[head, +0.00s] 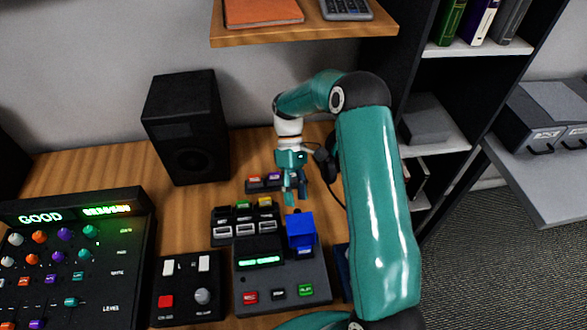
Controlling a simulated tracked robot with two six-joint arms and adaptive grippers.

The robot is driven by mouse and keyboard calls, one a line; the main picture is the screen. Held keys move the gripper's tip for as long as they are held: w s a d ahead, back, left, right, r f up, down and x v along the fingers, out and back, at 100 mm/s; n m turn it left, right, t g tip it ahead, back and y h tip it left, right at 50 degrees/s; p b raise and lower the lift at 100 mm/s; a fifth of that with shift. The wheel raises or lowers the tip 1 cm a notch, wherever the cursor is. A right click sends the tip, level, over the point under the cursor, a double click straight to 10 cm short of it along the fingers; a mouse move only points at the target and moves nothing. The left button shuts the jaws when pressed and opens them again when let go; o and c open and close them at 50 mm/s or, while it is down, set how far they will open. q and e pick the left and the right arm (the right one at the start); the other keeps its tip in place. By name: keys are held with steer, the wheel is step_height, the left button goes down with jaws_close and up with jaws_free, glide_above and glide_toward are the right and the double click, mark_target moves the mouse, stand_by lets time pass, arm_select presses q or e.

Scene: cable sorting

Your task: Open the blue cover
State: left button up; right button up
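The blue cover (300,230) is a small, bright blue box-like piece at the upper right corner of a dark control box (282,276). It looks raised above the panel, but I cannot tell whether it is shut or partly lifted. My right gripper (295,198) points down just behind and above the cover, apart from it as far as I can see. A narrow gap shows between its fingers, and nothing is visible in them. My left gripper is not in view.
A switch block (246,221) stands left of the cover, and a small button strip (264,182) lies behind. A switch box (189,288) and a large mixer (75,255) stand left. A black speaker (187,128) is at the back. A wooden shelf (300,32) hangs above.

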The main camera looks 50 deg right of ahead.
steer(key=v, duration=0.8)
steer(key=shift+w+r, duration=0.2)
steer(key=shift+r, duration=0.05)
steer(key=shift+d, duration=0.15)
steer(key=shift+c, duration=0.2)
